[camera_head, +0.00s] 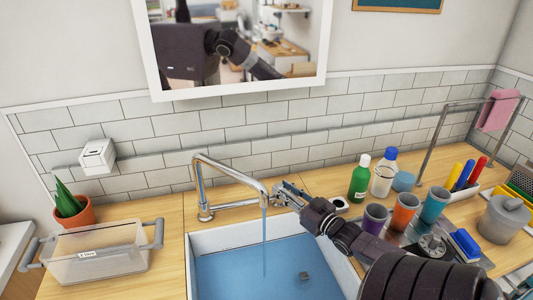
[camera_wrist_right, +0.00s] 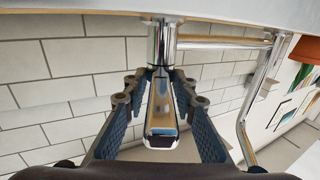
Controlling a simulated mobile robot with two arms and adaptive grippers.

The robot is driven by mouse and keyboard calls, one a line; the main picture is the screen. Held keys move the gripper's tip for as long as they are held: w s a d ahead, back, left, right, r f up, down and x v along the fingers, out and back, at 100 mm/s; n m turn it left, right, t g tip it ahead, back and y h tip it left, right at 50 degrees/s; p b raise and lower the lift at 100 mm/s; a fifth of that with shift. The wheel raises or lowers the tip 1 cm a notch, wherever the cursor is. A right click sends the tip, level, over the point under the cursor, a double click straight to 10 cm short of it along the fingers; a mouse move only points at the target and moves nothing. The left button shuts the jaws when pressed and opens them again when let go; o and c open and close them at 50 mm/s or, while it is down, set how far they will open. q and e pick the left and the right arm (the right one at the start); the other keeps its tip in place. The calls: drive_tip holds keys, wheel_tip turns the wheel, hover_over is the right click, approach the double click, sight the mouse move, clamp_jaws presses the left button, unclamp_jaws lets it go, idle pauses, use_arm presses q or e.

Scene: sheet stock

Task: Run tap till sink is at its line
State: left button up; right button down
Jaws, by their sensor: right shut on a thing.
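The chrome tap (camera_head: 230,167) stands on the wooden counter behind the sink, with a thin stream of water (camera_head: 265,240) falling from its spout. The white-rimmed sink (camera_head: 232,237) holds a wide sheet of blue water (camera_head: 235,275). I cannot make out a fill line on its walls. My right gripper (camera_head: 284,194) is at the tap's right side. In the right wrist view its fingers (camera_wrist_right: 160,82) are shut on the chrome tap lever (camera_wrist_right: 161,108), one finger on each side. My left gripper is not in view.
Left of the sink are a clear bin (camera_head: 98,255) and a potted plant (camera_head: 72,207). Right of it are a green bottle (camera_head: 359,180), a blue-capped bottle (camera_head: 383,175) and several cups (camera_head: 404,214), close to my right arm. A small dark square (camera_head: 305,276) shows in the sink.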

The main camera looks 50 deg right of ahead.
sight(285, 190)
drive_tip(key=shift+s+f+y, duration=0.1)
drive_tip(key=shift+f+y, duration=0.05)
drive_tip(key=shift+y, duration=0.25)
drive_tip(key=c, duration=1.8)
unclamp_jaws()
drive_tip(key=shift+c, duration=0.2)
wheel_tip(285, 190, up, 10)
drive_tip(key=shift+r, duration=0.1)
